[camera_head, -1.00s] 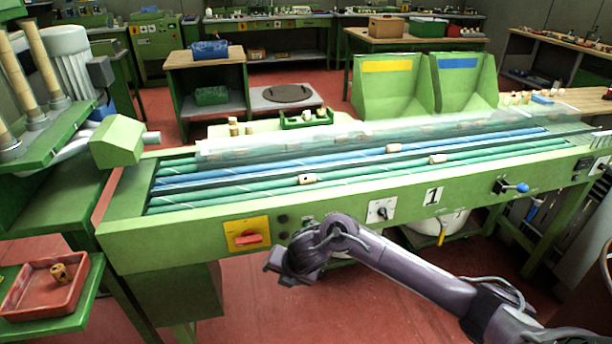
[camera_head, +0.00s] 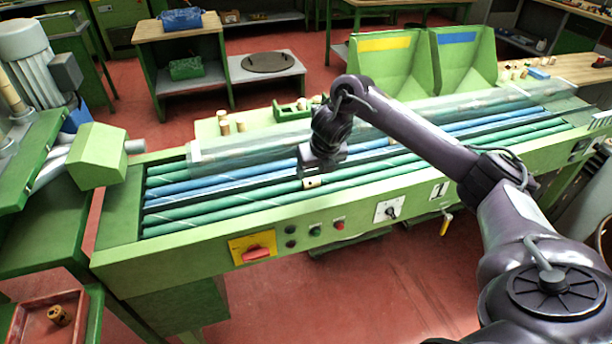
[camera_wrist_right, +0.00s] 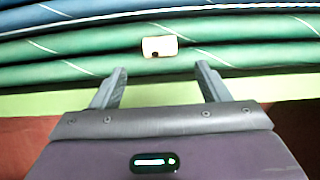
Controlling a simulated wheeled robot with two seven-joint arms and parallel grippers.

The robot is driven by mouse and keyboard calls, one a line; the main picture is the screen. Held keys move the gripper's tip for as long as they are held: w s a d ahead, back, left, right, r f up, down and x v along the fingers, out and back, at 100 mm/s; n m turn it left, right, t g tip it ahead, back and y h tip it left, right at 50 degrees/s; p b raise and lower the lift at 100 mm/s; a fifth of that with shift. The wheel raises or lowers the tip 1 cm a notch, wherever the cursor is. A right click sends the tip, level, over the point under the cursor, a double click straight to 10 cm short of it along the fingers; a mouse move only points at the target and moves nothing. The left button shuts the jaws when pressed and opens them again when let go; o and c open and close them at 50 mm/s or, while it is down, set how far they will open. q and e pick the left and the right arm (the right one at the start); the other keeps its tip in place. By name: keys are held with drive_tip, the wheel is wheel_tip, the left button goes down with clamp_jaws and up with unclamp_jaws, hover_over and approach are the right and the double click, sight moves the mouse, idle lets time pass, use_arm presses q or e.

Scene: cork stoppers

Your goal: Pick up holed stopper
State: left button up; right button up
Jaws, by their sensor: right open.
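The holed stopper (camera_head: 312,182) lies on the green rollers near the machine's front edge. It is a pale cork with a dark hole, and my right gripper partly covers it in the head view. In the right wrist view the holed stopper (camera_wrist_right: 160,46) lies beyond the fingertips, roughly midway between them, with its dark hole at the lower edge. My right gripper (camera_head: 318,172) is above the front rollers; in its wrist view (camera_wrist_right: 160,76) the two fingers are apart with nothing between them. My left gripper is not in view.
The roller machine (camera_head: 180,258) has a clear cover (camera_head: 230,157) along its back. A red tray (camera_head: 30,325) with a cork (camera_head: 59,315) stands at lower left. Yellow-marked and blue-marked green bins (camera_head: 395,65) stand behind. Small corks (camera_head: 225,127) stand on a ledge at the back.

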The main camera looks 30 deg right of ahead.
sight(312, 181)
drive_tip(key=shift+x, duration=0.8)
drive_tip(key=p+x, duration=0.1)
drive_tip(key=x, duration=0.4)
drive_tip(key=shift+w, duration=0.15)
drive_tip(key=shift+r, duration=0.1)
drive_tip(key=c, duration=1.1)
